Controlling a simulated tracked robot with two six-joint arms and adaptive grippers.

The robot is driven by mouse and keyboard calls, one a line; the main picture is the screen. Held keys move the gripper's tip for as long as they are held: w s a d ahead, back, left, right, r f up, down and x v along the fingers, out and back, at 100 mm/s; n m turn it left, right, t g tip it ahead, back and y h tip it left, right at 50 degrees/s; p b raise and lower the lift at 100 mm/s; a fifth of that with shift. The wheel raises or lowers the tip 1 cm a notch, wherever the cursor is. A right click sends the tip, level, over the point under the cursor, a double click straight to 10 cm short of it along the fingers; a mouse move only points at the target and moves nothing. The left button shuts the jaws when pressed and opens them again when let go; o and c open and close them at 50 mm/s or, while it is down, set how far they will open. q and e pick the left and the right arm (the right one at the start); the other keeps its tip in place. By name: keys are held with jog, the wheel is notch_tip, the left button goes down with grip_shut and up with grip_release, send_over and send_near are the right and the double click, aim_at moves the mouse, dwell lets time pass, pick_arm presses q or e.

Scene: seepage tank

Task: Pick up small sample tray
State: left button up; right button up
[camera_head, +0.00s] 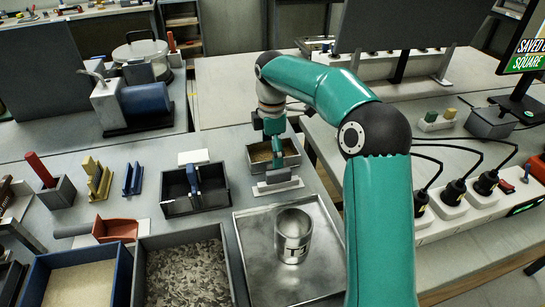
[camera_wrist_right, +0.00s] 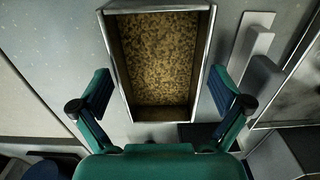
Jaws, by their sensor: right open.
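The small sample tray (camera_head: 258,170) is a grey rectangular tray holding brown granular material, and it sits on the bench near the middle of the head view. It also shows in the right wrist view (camera_wrist_right: 205,50), upright, at the top centre. My right gripper (camera_head: 277,150) is over the tray, pointing down. In the wrist view its two fingers (camera_wrist_right: 162,92) are spread wide, one on each side of the tray's near part, with gaps between them and the walls. Nothing is held. My left gripper is in neither view.
A pale block on a white base (camera_head: 278,187) stands close in front of the tray. A metal pan (camera_head: 255,270) with a metal cup (camera_head: 293,236) is nearer. A dark divided box (camera_head: 180,208) is to the left. Power strips (camera_head: 455,210) with cables lie right.

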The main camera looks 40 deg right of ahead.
jog(key=shift+f, duration=0.25)
dwell(0.5)
jog(key=c, duration=1.2)
jog(key=shift+r, duration=0.15)
jog(key=shift+r, duration=0.1)
notch_tip(320, 180, up, 20)
jog(key=p, duration=0.8)
